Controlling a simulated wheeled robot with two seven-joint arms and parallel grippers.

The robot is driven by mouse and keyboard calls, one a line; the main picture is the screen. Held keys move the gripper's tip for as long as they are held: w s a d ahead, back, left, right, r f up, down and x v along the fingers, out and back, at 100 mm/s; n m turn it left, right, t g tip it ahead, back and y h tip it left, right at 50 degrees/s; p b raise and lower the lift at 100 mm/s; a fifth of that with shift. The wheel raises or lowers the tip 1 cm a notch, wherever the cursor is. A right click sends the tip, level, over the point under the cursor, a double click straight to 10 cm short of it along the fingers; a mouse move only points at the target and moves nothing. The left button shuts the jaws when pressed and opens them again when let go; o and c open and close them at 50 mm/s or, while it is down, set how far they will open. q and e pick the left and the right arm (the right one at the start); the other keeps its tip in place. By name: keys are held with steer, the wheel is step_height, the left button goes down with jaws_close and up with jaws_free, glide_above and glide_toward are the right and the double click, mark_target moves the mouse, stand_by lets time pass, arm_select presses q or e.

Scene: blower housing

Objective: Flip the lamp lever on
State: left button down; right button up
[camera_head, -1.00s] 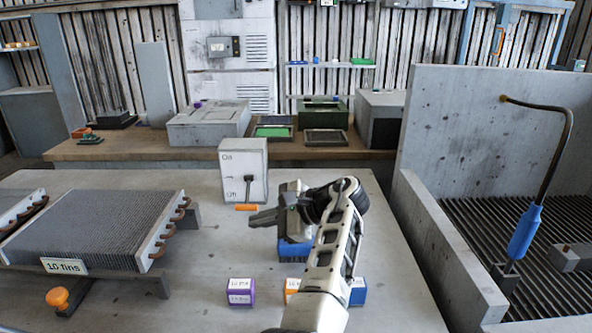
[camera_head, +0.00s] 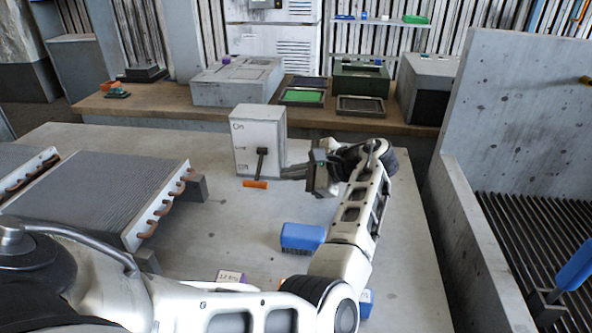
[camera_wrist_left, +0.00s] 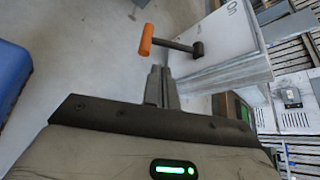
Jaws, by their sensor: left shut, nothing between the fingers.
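The lamp lever (camera_head: 261,165) is a dark arm with an orange crosswise handle (camera_head: 255,184), on the front of a pale box (camera_head: 258,133). The box reads "On" near its top, with fainter lettering lower down. The lever hangs downward, away from "On". My left gripper (camera_head: 285,172) is shut and empty, right of the lever, its fingers pointing left. In the left wrist view, the orange handle (camera_wrist_left: 146,40) lies just beyond the shut fingertips (camera_wrist_left: 160,72), seemingly apart from them. My right gripper is not in view.
A finned radiator block (camera_head: 100,195) lies left on the table. A blue block (camera_head: 301,237) lies below my gripper, and a purple labelled box (camera_head: 231,277) is partly hidden by my arm. A grey-walled basin (camera_head: 465,215) stands right. Bare tabletop lies left of the lever box.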

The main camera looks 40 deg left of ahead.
mark_target(259, 169)
arm_select(q)
steer(key=x, duration=0.6)
steer(key=shift+a+f+p, duration=0.1)
steer(key=shift+a+p, duration=0.05)
steer(key=shift+p, duration=0.15)
